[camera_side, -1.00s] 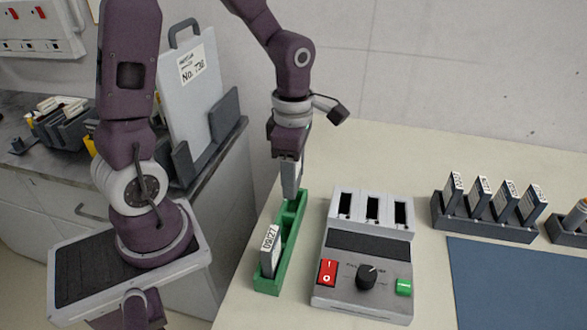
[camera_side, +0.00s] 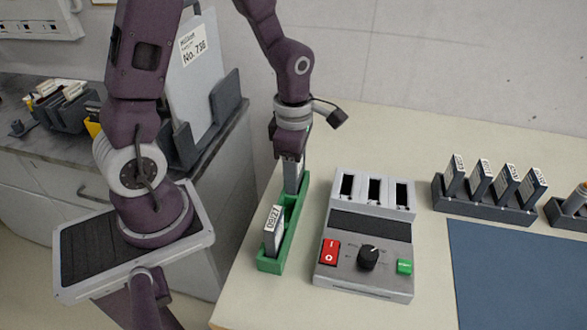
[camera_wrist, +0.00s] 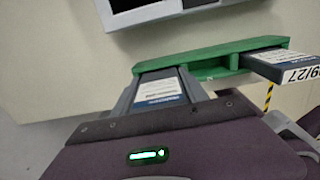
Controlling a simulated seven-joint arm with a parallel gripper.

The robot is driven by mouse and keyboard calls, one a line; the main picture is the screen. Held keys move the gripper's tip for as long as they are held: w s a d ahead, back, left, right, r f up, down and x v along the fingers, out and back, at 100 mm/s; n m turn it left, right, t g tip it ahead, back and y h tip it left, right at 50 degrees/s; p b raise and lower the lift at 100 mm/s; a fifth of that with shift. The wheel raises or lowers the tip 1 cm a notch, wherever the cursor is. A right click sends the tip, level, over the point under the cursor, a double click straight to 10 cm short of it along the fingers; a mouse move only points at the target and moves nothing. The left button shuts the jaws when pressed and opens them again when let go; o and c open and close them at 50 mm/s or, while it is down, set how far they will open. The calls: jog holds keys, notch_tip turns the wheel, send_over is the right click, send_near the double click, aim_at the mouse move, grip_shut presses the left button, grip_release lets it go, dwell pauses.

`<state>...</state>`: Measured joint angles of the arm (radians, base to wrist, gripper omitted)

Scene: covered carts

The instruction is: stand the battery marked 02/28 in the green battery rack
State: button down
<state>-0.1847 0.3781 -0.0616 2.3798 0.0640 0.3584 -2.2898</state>
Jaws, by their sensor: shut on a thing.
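My gripper (camera_side: 291,157) is shut on a grey battery (camera_side: 293,178) with a white label, which it holds upright at the far end of the green battery rack (camera_side: 270,266). The battery's lower end is in the far slot, partly hidden by the rack; I cannot tell if it touches the bottom. In the wrist view the held battery (camera_wrist: 160,90) is between the fingers beside the green rack (camera_wrist: 205,59); its date is not readable. Another battery (camera_side: 273,238), marked 09/27, stands in the near end of the rack; it also shows in the wrist view (camera_wrist: 285,66).
A grey charger (camera_side: 340,225) with empty slots, a red switch and a knob stands right of the rack. A dark holder (camera_side: 485,212) with several batteries is farther right, behind a blue mat (camera_side: 510,270). A side counter (camera_side: 25,155) holds a clipboard and more batteries.

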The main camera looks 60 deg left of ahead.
jog(key=shift+s+a+f, duration=0.1)
jog(key=shift+s+f, duration=0.1)
jog(key=shift+f, duration=0.3)
jog(key=shift+s+f, duration=0.15)
jog(key=shift+f, duration=0.3)
jog(key=c, duration=0.5)
grip_release()
jog(key=shift+w+r, duration=0.3)
jog(key=shift+r, duration=2.75)
jog(key=shift+w, duration=0.1)
